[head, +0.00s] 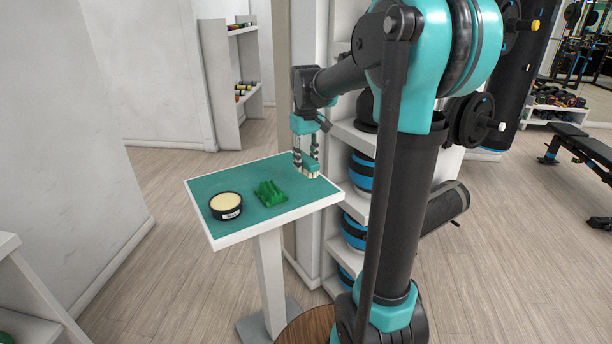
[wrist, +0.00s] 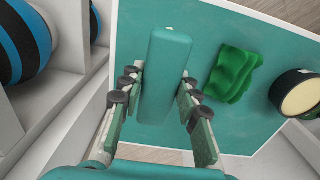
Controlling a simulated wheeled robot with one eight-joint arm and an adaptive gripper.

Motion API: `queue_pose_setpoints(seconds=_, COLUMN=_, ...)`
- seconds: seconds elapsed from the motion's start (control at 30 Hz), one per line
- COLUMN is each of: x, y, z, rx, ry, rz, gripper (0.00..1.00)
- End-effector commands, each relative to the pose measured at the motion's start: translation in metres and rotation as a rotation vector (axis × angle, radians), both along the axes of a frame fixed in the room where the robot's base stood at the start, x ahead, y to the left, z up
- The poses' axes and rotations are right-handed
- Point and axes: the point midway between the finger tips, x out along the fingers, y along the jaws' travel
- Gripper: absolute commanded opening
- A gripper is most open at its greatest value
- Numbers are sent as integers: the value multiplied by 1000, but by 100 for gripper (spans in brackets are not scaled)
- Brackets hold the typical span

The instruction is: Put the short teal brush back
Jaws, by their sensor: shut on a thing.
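The short teal brush (wrist: 165,70) is between the two fingers of my gripper (wrist: 160,92) in the wrist view, its teal back facing the camera. In the head view the brush (head: 311,170) shows pale bristles pointing down, near the far right corner of the small table. My gripper (head: 306,157) is shut on it there. Whether the bristles touch the tabletop is hard to tell. The table (head: 243,180) has a teal top with a white rim (head: 275,225).
A green ridged block (head: 270,193) lies mid-table, and a round black tin with a cream top (head: 226,204) stands left of it. White shelves (head: 352,135) with blue-and-black balls (head: 354,232) stand right behind the table. The table's left back area is bare.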

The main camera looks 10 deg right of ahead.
Motion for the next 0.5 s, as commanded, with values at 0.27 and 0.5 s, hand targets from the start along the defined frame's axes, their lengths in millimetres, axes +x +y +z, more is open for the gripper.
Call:
queue_pose_setpoints(seconds=0.27, x=0, y=0, z=-28, rx=0, ry=0, rz=0, gripper=9)
queue_pose_setpoints(seconds=0.5, x=0, y=0, z=-51, rx=0, ry=0, rz=0, gripper=9)
